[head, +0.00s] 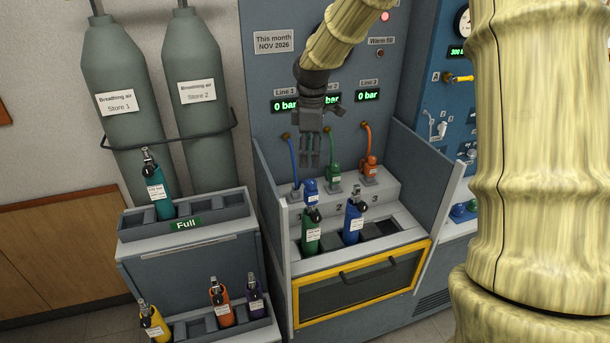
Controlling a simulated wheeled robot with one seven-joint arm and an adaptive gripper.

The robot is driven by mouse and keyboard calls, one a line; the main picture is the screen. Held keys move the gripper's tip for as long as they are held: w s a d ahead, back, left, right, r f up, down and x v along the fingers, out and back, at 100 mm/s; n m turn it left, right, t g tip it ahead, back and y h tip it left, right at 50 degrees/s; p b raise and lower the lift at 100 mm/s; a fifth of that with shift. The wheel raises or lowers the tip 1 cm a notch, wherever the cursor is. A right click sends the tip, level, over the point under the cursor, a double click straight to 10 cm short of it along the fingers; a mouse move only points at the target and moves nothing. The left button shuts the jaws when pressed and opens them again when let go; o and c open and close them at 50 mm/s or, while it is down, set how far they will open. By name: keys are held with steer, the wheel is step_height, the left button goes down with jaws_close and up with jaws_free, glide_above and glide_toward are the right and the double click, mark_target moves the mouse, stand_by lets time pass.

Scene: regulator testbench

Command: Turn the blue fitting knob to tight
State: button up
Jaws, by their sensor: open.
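The blue fitting (311,187) sits at the front of the grey ledge below the Line 1 display, beside the blue hose (293,165). Its knob is too small to tell how far it is turned. My gripper (309,163) hangs fingers down, just above the blue fitting in the picture, empty and open. I cannot tell its exact height or depth from the fitting. A green cylinder (311,235) stands upright below the blue fitting. The Line 1 display (284,106) reads 0 bar.
A green fitting (334,178) and an orange fitting (370,167) stand to the right. A blue cylinder (353,225) stands in the neighbouring slot. Grey side panels (425,185) flank the bay. A yellow-framed door (362,283) is below. A rack marked Full (186,224) is at left.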

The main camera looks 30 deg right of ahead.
mark_target(311, 181)
steer(key=shift+s+d+f+p, duration=0.1)
steer(key=shift+s+f+p, duration=0.3)
steer(key=shift+s+f, duration=0.5)
steer(key=f, duration=0.1)
steer(key=w+f, duration=0.1)
steer(key=f, duration=0.1)
steer(key=w+f+p, duration=0.1)
steer(key=f, duration=0.1)
steer(key=shift+w, duration=0.25)
steer(key=shift+f, duration=0.35)
steer(key=shift+s+f, duration=0.15)
steer(key=shift+s, duration=0.5)
steer(key=shift+f, duration=0.15)
steer(key=shift+w+f, duration=0.35)
steer(key=shift+s+r, duration=0.2)
steer(key=shift+s, duration=0.05)
steer(key=c, duration=1.1)
